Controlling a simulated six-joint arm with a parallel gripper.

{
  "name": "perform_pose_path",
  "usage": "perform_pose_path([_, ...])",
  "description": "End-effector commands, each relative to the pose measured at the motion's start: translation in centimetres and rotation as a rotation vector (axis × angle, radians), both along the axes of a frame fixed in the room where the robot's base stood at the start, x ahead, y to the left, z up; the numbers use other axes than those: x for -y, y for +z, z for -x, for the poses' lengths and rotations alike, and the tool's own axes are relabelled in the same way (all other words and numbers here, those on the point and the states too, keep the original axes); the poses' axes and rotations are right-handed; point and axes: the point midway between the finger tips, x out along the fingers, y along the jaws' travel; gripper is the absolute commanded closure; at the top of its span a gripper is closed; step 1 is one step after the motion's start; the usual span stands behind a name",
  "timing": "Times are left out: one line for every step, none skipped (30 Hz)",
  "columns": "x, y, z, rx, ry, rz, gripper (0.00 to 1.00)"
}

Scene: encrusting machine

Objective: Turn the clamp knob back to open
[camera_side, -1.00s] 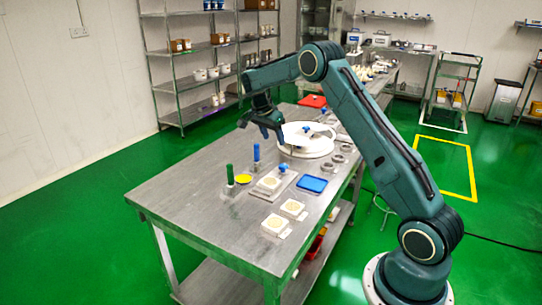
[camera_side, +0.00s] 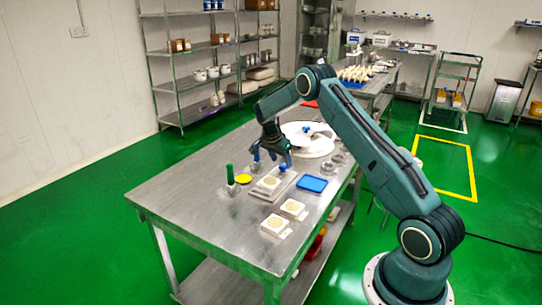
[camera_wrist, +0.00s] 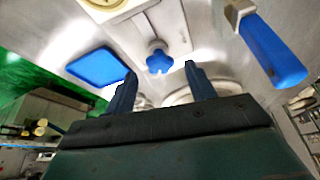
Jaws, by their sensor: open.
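The clamp knob is a blue, lobed star knob (camera_wrist: 159,60) on a pale plate (camera_wrist: 173,25) in the wrist view. In the side view the knob (camera_side: 282,168) sits at the back right of the plate (camera_side: 259,192), close under my gripper. My gripper (camera_side: 271,162) points down over the plate. In the wrist view my gripper (camera_wrist: 160,73) is open, with one finger to each side of the knob's line. The knob appears just beyond the fingertips, with no visible contact. I cannot tell how far the knob is turned.
A blue-handled tool (camera_wrist: 272,50) stands close to one finger's side. A blue tray (camera_side: 311,184) lies right of the plate. A green-handled tool (camera_side: 230,174) and yellow disc (camera_side: 243,179) are left. A white round unit (camera_side: 318,147) stands behind. The table's left front is clear.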

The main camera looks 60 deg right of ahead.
Motion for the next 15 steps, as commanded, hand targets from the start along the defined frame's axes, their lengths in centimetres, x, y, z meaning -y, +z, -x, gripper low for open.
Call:
perform_pose_path([0.2, -0.6, 0.1, -0.002, -0.001, -0.001, 0.45])
perform_pose_path([0.3, -0.8, 0.1, -0.001, 0.000, -0.001, 0.45])
perform_pose_path([0.5, -1.0, 0.1, 0.000, -0.001, -0.001, 0.45])
perform_pose_path([0.5, -1.2, 0.1, -0.001, -0.001, 0.000, 0.45])
perform_pose_path([0.6, -1.4, 0.1, -0.001, -0.001, 0.000, 0.45])
perform_pose_path([0.7, -1.5, 0.1, 0.000, -0.001, 0.000, 0.45])
perform_pose_path([0.7, -1.6, 0.1, 0.000, -0.001, 0.000, 0.45])
perform_pose_path([0.7, -1.7, 0.1, 0.000, -0.001, 0.000, 0.45])
perform_pose_path([0.8, -1.7, 0.1, 0.000, -0.001, 0.000, 0.45])
perform_pose_path([0.8, -1.8, 0.1, 0.000, -0.001, 0.000, 0.45])
perform_pose_path([0.8, -1.8, 0.1, 0.000, -0.001, 0.000, 0.45])
perform_pose_path([0.8, -1.8, 0.1, 0.001, -0.001, 0.000, 0.45])
perform_pose_path([0.8, -1.8, 0.1, 0.001, -0.001, 0.000, 0.45])
perform_pose_path([0.8, -1.8, 0.1, 0.000, -0.001, 0.000, 0.45])
perform_pose_path([0.8, -1.8, 0.1, 0.000, -0.001, 0.000, 0.45])
